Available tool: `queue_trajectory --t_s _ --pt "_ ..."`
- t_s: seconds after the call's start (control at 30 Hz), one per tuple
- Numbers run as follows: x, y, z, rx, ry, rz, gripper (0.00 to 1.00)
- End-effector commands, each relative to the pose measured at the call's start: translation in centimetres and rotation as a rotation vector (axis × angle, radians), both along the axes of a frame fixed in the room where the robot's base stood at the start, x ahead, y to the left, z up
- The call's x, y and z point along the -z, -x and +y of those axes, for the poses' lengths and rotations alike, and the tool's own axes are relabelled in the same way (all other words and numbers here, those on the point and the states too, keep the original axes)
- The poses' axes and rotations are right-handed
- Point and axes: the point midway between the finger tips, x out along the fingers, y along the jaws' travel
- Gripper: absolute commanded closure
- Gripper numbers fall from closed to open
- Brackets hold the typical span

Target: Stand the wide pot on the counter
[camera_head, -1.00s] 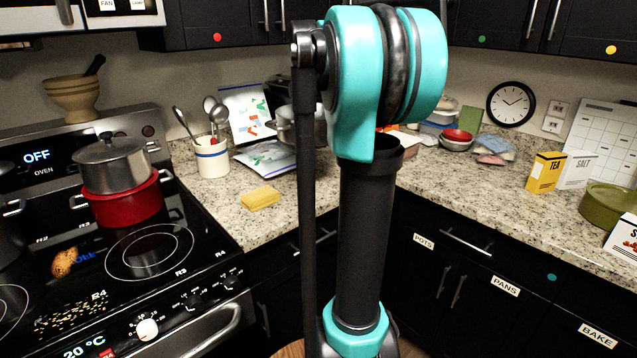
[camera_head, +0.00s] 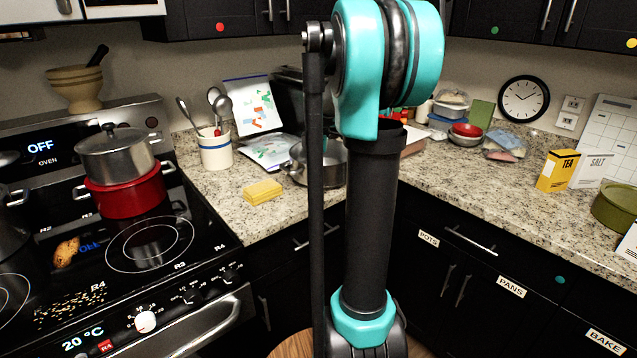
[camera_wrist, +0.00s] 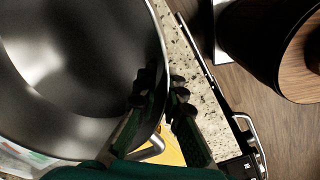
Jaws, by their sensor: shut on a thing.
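The wide pot (camera_head: 334,165) is a bare steel pot at the counter's back corner, partly hidden behind my arm. In the wrist view the open pot (camera_wrist: 70,60) fills the left side, with its inside showing. My gripper (camera_wrist: 163,90) is shut on the pot's rim at its right side. The pot looks upright, low over or on the speckled counter (camera_head: 225,190). I cannot tell whether its base touches. My gripper is hidden behind the arm in the head view.
A yellow sponge (camera_head: 263,191) lies just in front of the pot. A utensil crock (camera_head: 215,153) and bags (camera_head: 252,105) stand left and behind. A lidded steel pot (camera_head: 115,155) sits on a red pot (camera_head: 125,192) on the stove. Bowls (camera_head: 466,135) are at right.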

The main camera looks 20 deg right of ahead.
Motion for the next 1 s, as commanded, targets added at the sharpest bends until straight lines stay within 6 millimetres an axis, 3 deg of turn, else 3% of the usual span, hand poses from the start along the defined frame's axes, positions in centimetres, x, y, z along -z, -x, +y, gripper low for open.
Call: queue_trajectory --t_s 0.17,0.53,0.6,0.73,1.0 --pt "1.6 0.0 0.0 0.0 0.0 -0.001 1.0" --pt "1.9 0.0 0.0 0.0 0.0 -0.001 1.0" --pt "2.0 0.0 0.0 0.0 0.0 0.0 0.85" --pt "2.0 0.0 0.0 0.0 0.0 0.0 0.71" --pt "1.9 0.0 0.0 0.0 0.0 0.0 0.71"
